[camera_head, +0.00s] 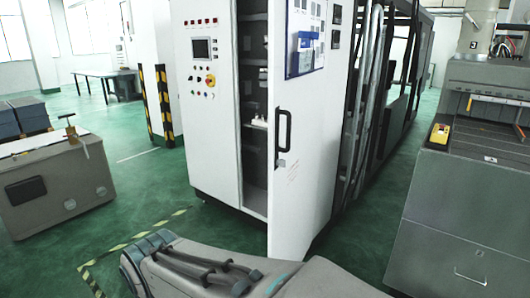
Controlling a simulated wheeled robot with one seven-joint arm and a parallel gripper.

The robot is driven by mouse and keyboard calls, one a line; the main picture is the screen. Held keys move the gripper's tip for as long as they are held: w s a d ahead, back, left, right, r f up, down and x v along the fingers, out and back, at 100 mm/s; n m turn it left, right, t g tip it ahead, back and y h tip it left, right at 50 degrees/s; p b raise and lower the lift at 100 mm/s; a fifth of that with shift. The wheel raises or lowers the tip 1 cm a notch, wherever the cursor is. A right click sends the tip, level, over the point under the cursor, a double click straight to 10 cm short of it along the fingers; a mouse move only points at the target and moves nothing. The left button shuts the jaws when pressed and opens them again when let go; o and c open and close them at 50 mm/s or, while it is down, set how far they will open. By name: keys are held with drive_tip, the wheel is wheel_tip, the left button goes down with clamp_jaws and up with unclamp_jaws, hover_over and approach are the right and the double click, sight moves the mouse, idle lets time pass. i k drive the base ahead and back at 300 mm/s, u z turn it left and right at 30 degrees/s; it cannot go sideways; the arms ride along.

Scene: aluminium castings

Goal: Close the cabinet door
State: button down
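The white cabinet (212,130) stands in the middle, its left front carrying a screen and coloured buttons. Its door (310,150) is ajar, leaving a tall gap (253,165) with the dark interior and shelves showing. A black bar handle (283,130) is on the door near its left edge. A blue document holder (304,55) hangs on the upper door. A grey arm link of mine crosses the bottom of the view, below the door and seeming nearer to me. My gripper is not in view.
A grey bin (55,185) stands at the left, with yellow-black posts (165,102) behind it. A large grey machine (455,205) stands at the right. Green floor is clear left of the cabinet and between the door and that machine.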

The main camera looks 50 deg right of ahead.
sight(296, 100)
drive_tip(key=z, duration=1.85)
drive_tip(key=k, duration=0.5)
drive_tip(key=u, duration=0.85)
drive_tip(key=i, duration=0.85)
drive_tip(key=z, duration=0.05)
